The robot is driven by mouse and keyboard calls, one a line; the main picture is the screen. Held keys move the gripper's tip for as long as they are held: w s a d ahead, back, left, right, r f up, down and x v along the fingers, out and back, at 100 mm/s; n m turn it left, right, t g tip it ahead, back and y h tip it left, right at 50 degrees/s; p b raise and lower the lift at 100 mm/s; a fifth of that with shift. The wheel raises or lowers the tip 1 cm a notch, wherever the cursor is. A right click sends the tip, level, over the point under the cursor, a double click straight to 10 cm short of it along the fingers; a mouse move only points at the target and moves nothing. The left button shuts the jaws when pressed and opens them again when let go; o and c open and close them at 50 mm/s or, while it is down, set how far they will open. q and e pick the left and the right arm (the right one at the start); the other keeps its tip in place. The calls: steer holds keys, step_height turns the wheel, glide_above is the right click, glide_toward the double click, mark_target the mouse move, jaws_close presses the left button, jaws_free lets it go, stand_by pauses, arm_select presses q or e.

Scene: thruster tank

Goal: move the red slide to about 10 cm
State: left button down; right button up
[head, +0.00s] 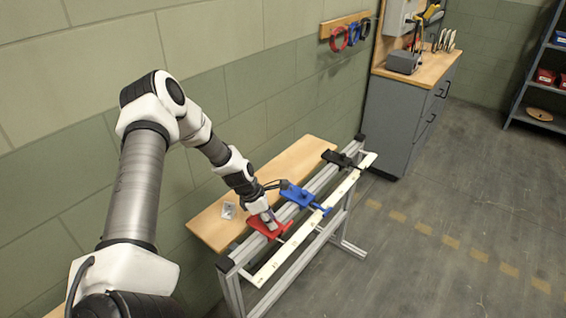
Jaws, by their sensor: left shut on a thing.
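The red slide (260,229) sits on the aluminium rail near its near left end. A blue slide (299,196) sits farther along the same rail, and a black slide (337,158) sits near the far end. A pale scale strip (318,210) runs along the front of the rail; its marks are too small to read. My left gripper (269,219) reaches down from the left and is shut on the red slide. The gripper partly hides the slide's top. My right gripper is not in view.
A wooden board (214,226) lies behind the rail, with a small clear packet (228,210) on it. A grey cabinet (395,120) stands beyond the far end. A shelf (540,90) stands at the far right. The floor in front is clear.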

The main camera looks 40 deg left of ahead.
arm_select(q)
steer(key=s+p, duration=0.1)
steer(key=s, duration=0.1)
steer(key=s+p, duration=0.1)
steer(key=s, duration=0.1)
steer(key=s+p, duration=0.2)
steer(key=s, duration=0.1)
steer(key=shift+d+r, duration=0.15)
steer(key=shift+d, duration=0.25)
steer(key=shift+s+d, duration=0.1)
steer(key=shift+s, duration=0.5)
steer(key=shift+f, duration=0.2)
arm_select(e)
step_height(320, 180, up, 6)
arm_select(q)
steer(key=c, duration=0.9)
jaws_free()
steer(key=shift+w, duration=0.1)
steer(key=shift+c, duration=0.2)
steer(key=shift+w, duration=0.1)
